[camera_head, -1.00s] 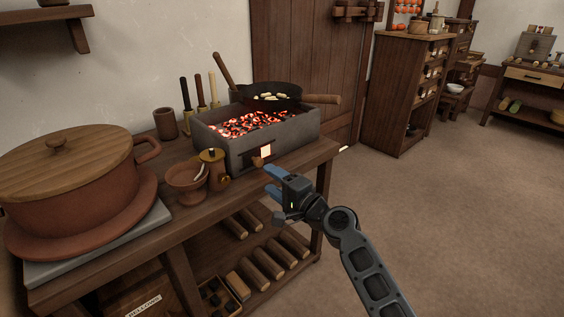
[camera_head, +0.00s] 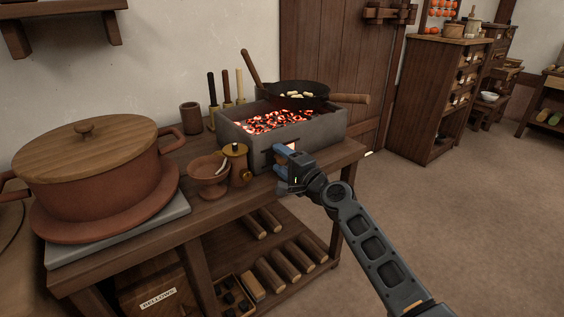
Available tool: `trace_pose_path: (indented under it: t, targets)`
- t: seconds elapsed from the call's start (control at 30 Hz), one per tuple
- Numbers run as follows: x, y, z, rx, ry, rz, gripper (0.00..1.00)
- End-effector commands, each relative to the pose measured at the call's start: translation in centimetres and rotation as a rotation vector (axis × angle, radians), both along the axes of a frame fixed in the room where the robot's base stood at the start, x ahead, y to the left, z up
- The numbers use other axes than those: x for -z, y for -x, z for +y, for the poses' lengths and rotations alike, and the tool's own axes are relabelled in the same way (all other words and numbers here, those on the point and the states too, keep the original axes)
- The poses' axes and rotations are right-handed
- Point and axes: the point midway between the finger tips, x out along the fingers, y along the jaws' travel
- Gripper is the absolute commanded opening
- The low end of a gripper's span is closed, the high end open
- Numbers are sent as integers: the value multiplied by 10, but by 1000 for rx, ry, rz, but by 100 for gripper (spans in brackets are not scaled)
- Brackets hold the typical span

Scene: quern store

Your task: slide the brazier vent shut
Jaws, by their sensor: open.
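The brazier (camera_head: 315,135) is a grey stone box with glowing coals (camera_head: 275,121), standing on the wooden bench. Its vent (camera_head: 293,146) is on the front face, where a small patch of orange glow shows. My gripper (camera_head: 278,160) is open, with blue fingertips right at the vent on the brazier's front. The fingers and gripper body hide most of the vent and its knob. I cannot tell whether a finger touches the knob.
A frying pan (camera_head: 300,102) rests over the coals, its wooden handle sticking out right. A brass-lidded jar (camera_head: 237,166) and a clay bowl (camera_head: 208,176) stand just left of my gripper. A big lidded pot (camera_head: 90,185) is at the left.

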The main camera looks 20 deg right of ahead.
Motion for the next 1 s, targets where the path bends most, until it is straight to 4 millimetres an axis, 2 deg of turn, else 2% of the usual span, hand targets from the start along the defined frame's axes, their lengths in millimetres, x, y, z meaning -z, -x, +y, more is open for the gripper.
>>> trace_pose_path:
  t: [0.13, 0.7, 0.87, 1.0]
  targets:
    - [0, 0, 0, 0, 0, 0, 54]
    - [0, 1, 0, 0, 0, 1, 0]
    - [1, 0, -1, 0, 0, 1, 0]
    - [5, -4, -12, 2, 1, 0, 0]
